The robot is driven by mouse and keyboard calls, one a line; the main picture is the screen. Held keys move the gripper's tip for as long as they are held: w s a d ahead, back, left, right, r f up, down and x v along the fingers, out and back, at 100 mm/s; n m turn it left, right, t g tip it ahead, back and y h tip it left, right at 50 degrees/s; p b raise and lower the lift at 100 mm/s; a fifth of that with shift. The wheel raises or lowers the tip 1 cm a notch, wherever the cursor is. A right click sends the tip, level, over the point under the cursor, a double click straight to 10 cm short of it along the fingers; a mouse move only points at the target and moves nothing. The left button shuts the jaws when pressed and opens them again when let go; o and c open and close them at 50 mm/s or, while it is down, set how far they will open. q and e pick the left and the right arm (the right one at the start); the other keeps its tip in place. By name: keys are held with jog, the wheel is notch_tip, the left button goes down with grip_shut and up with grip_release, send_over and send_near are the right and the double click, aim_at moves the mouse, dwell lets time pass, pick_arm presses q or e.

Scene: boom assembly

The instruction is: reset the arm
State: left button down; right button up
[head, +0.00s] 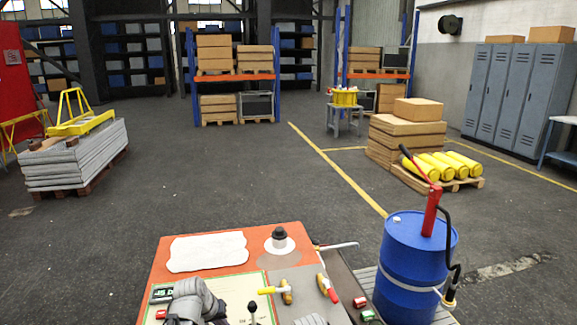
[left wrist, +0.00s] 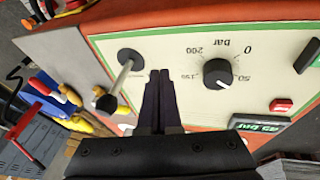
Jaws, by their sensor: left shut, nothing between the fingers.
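My left gripper (left wrist: 160,78) is shut and empty, pointing at a cream control panel (left wrist: 180,50). Its fingers are beside a lever (left wrist: 126,72) with a black knob (left wrist: 107,103), and I see no grip on it. A black dial (left wrist: 218,73) with a bar scale is to the right of the fingertips. In the head view my left arm (head: 190,300) covers part of the panel, and its fingertips are hidden. The lever's knob (head: 253,308) shows just right of it. I cannot identify my right gripper in either view.
The orange console (head: 290,234) also carries a display (left wrist: 258,124), a red button (left wrist: 281,105), a white cloth (head: 208,252) and yellow-handled tools (head: 287,291). A blue barrel (head: 412,265) with a red pump stands at the right.

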pick_arm(q)
jog(key=s+d+r+m+g+y+p, duration=0.1)
jog(key=s+d+m+g, duration=0.1)
jog(key=s+d, duration=0.4)
jog(key=s+d+r+m+g+y+p, duration=0.1)
jog(key=s+d+m+g+y+p, duration=0.1)
jog(key=s+d, duration=0.5)
jog(key=s+m, duration=0.1)
jog(key=s, duration=0.4)
jog(key=shift+r+m+y, duration=0.25)
jog(key=shift+m+y, duration=0.05)
jog(key=shift+m, duration=0.1)
